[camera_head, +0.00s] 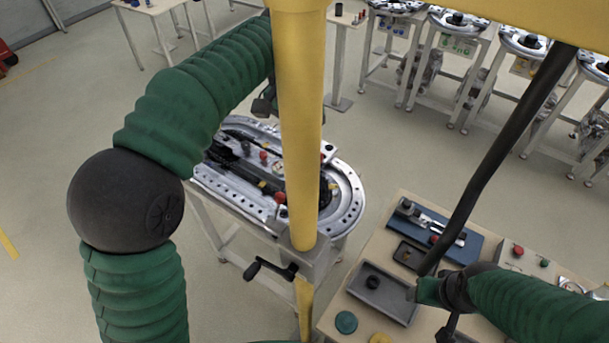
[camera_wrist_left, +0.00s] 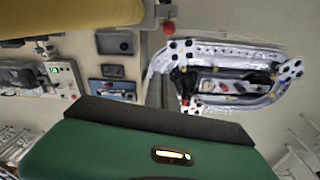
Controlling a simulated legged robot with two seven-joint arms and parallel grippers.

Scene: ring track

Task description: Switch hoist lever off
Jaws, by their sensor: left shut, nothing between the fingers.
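The yellow hoist post (camera_head: 297,150) stands upright in front of the ring track (camera_head: 346,200). A black crank-like lever (camera_head: 270,269) sits low beside the post. In the left wrist view a red ball knob (camera_wrist_left: 167,27) shows near the end of a yellow beam (camera_wrist_left: 75,18); I cannot tell whether it belongs to the hoist lever. My left gripper (camera_head: 264,104) is shut and empty, partly hidden behind the post. My right gripper (camera_head: 432,292) is at the lower end of a long black bar (camera_head: 497,160); its fingers are unclear.
A wooden table (camera_head: 345,307) at the lower right holds a grey tray (camera_head: 383,300), a blue tray (camera_head: 462,247) and a small box with a red button (camera_head: 518,250). Several machine stands (camera_head: 455,45) line the back right.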

